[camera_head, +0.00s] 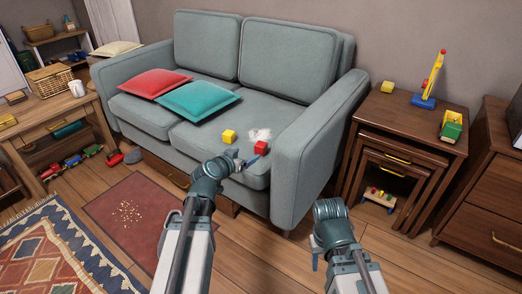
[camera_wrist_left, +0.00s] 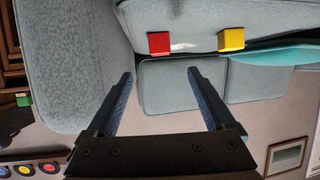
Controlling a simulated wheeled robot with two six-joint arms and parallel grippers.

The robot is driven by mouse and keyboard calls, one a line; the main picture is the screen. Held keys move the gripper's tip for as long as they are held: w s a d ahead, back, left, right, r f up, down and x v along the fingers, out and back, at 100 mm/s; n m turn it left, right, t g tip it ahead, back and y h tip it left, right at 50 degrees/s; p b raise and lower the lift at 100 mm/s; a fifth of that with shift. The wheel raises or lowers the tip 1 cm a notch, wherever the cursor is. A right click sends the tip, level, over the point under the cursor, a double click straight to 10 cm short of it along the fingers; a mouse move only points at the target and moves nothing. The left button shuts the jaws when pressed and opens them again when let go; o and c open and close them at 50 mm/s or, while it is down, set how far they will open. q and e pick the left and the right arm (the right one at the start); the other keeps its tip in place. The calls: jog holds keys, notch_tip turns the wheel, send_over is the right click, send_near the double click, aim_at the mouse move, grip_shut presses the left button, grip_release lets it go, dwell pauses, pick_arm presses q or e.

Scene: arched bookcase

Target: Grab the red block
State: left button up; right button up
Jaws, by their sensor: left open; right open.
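The red block (camera_head: 261,147) lies on the right seat cushion of the grey-blue sofa, near the right armrest. My left gripper (camera_head: 245,160) is open and empty at the front of that cushion, close to the block. In the left wrist view the red block (camera_wrist_left: 159,43) appears beyond and between the two open fingertips (camera_wrist_left: 160,72), apart from both. My right gripper (camera_head: 316,258) is open; it is mostly hidden behind its own wrist, low in front of the sofa's right end.
A yellow block (camera_head: 229,136) sits left of the red one, and a white crumpled thing (camera_head: 259,134) lies behind it. Red (camera_head: 155,83) and teal (camera_head: 198,100) cushions lie further left. The armrest (camera_head: 312,150) rises on the right, beside nested wooden tables (camera_head: 402,115) bearing toys.

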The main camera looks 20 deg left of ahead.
aim_at(260, 146)
pick_arm(q)
jog(key=b+x, duration=0.2)
jog(key=x, duration=0.4)
jog(key=shift+w+f, duration=0.25)
jog(key=shift+r+b+x, duration=0.15)
jog(key=shift+b+x, duration=0.35)
jog(key=shift+x, duration=1)
jog(key=shift+r+b+x, duration=0.15)
jog(key=shift+b+x, duration=0.3)
jog(key=shift+x, duration=1.05)
grip_shut()
